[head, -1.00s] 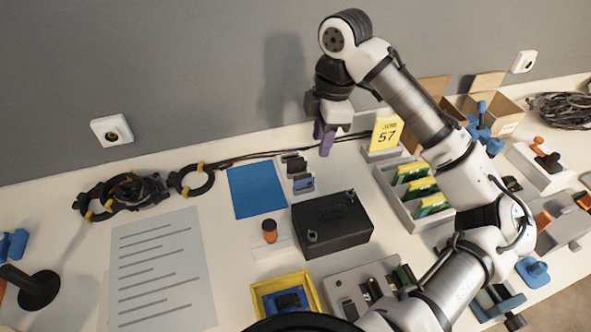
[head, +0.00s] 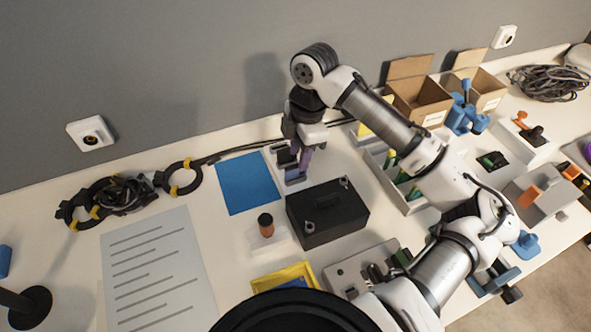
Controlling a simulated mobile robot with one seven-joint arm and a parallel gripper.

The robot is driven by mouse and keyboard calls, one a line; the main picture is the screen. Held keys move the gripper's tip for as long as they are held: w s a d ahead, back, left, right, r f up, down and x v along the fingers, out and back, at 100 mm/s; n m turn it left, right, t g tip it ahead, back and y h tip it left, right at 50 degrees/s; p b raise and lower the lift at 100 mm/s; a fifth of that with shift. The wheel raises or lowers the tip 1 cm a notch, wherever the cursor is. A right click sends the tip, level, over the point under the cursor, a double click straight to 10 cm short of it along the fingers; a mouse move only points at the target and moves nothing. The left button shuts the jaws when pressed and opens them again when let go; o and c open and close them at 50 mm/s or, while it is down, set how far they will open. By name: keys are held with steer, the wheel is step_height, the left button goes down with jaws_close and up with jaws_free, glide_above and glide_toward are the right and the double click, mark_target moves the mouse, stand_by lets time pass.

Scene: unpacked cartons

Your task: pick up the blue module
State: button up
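The blue module (head: 294,177) is a small block with a blue face at the front of a dark rack (head: 282,155), just right of a blue sheet. My gripper (head: 299,166) points down over the rack, its purple-grey fingertips right at the module. The fingers overlap it in the picture and hide part of it. I cannot tell whether they touch or close on it. Another blue item (head: 294,283) lies in a yellow tray (head: 270,282), mostly hidden by my own body.
A black case (head: 328,212) stands just in front of the rack. An orange-and-black cylinder (head: 266,224) stands left of it. A grey holder (head: 408,205) with green cards is to the right, partly behind my arm. The blue sheet (head: 247,183) lies flat and clear.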

mark_target(296, 165)
steer(key=f, duration=0.2)
steer(key=a+f+p, duration=0.1)
steer(key=f, duration=0.2)
steer(key=shift+s, duration=0.1)
steer(key=shift+c, duration=0.3)
jaws_close()
